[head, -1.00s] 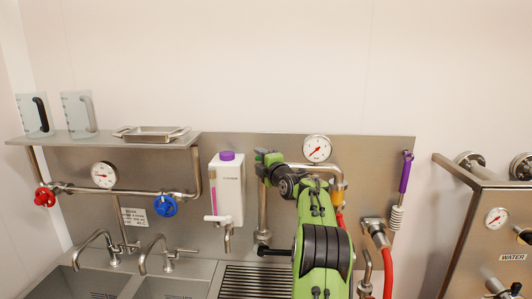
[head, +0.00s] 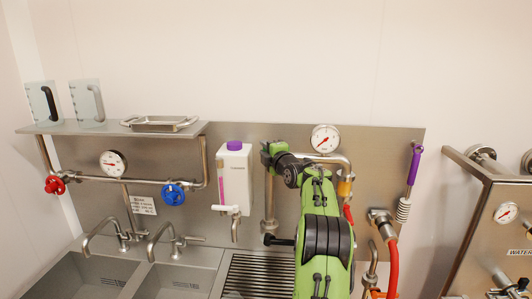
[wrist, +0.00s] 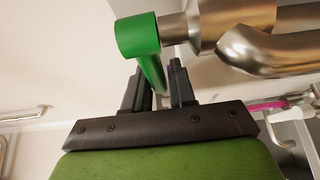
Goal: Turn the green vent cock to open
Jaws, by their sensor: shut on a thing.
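The green vent cock (wrist: 138,37) shows in the wrist view as a round green hub on a steel pipe fitting, with a green lever running down from it. My gripper (wrist: 158,84) has its two dark fingers on either side of the lever and is shut on it. The lever's lower end is partly hidden between the fingers. In the head view my gripper (head: 268,152) is at the pipework left of the round gauge. There the cock is too small and covered to tell apart from my green arm.
A white dispenser with a purple cap (head: 234,177) hangs just left of my gripper. A pressure gauge (head: 325,138) and bent steel pipe are close on the right. Red (head: 55,185) and blue (head: 173,194) valve wheels sit further left, above the sinks (head: 180,282).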

